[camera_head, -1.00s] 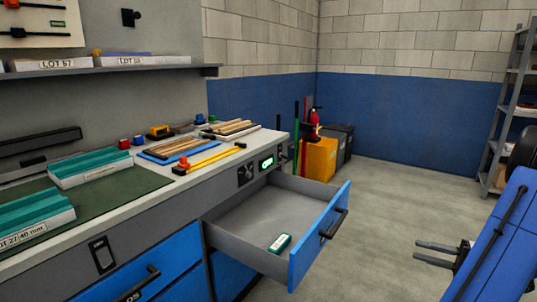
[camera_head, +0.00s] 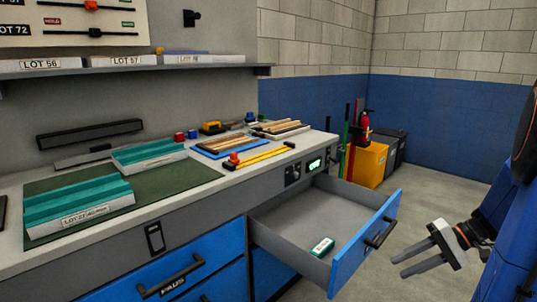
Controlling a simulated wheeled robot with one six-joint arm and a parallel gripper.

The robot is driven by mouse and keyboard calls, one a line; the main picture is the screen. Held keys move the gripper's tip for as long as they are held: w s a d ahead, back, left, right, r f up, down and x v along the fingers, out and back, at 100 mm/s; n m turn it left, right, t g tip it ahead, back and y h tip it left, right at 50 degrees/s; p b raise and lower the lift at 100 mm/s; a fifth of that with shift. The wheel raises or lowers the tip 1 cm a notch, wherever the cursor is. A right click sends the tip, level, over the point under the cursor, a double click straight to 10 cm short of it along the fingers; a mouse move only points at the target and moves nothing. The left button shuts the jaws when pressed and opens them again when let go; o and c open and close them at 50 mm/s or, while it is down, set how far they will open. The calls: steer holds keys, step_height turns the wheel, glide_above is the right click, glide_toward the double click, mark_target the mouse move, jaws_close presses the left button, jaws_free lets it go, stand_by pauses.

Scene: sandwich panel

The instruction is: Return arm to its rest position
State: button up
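My gripper (camera_head: 417,258) is at the lower right of the head view, right of the open drawer. Its two grey fingers are apart with nothing between them, and they point left toward the drawer front without touching it. My blue arm runs from the gripper to the right edge of the picture.
The blue-fronted drawer (camera_head: 340,262) stands pulled out from the workbench (camera_head: 225,190). A small green and white box (camera_head: 321,246) lies in it. Teal-topped panels (camera_head: 80,212) lie on the green mat (camera_head: 180,181). Open floor (camera_head: 433,190) lies behind my gripper.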

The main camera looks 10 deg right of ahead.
steer(key=s+a+r+n+t+h, duration=0.1)
steer(key=s+a+r+n+h, duration=0.1)
steer(key=s+a+h, duration=0.3)
steer(key=s+a+r+n+t+h, duration=0.1)
steer(key=s+a+r+n+h, duration=0.2)
steer(key=a, duration=0.8)
steer(key=s+h, duration=0.2)
steer(key=s, duration=0.2)
steer(key=shift+s+a+r, duration=0.15)
steer(key=shift+s+a, duration=0.05)
steer(key=shift+a, duration=0.15)
